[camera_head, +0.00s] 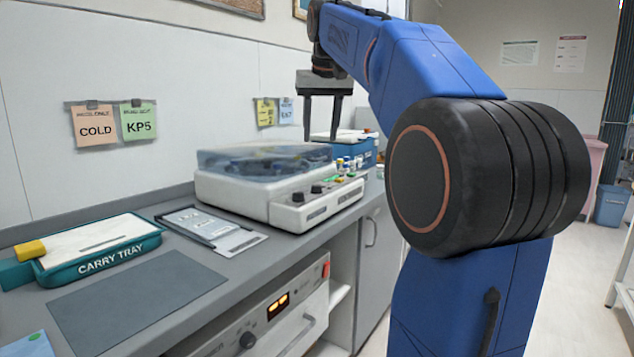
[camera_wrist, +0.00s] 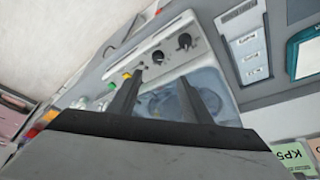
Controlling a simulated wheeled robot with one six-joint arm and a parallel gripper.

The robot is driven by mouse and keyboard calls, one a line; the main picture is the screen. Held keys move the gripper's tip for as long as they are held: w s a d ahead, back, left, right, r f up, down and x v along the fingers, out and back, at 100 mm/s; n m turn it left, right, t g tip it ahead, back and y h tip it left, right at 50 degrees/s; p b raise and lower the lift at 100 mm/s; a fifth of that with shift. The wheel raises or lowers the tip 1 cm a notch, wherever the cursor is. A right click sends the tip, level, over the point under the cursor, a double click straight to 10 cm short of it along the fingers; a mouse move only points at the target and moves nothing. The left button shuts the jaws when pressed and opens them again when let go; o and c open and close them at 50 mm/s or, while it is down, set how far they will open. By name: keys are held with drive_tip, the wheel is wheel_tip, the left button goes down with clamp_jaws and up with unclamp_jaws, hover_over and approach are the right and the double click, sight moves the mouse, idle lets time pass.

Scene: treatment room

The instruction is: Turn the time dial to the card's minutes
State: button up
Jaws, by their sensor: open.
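A white bench machine with a clear bluish lid (camera_head: 265,155) stands on the counter. Its sloped front has two black dials, a left one (camera_head: 298,197) and a right one (camera_head: 316,189). Both dials also show in the wrist view, one nearer the middle (camera_wrist: 158,57) and one beside it (camera_wrist: 185,41). I cannot tell which is the time dial or read their settings. My gripper (camera_head: 322,138) is open and empty, pointing down above the machine's far right part, apart from the dials. Wall cards read COLD (camera_head: 95,126) and KP5 (camera_head: 139,122); no minutes are legible.
A teal carry tray (camera_head: 98,262) with a yellow block (camera_head: 30,250) stands left. A grey board with labels (camera_head: 205,228) lies beside the machine. A dark mat (camera_head: 135,300) lies in front. Small coloured items (camera_head: 345,165) stand right of the lid. A lit-display appliance is below.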

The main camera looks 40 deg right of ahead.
sight(317, 186)
drive_tip(key=x, duration=1.1)
drive_tip(key=d+x, duration=0.1)
drive_tip(key=x, duration=0.5)
drive_tip(key=shift+w+r, duration=0.15)
drive_tip(key=shift+w, duration=0.15)
drive_tip(key=c, duration=1.1)
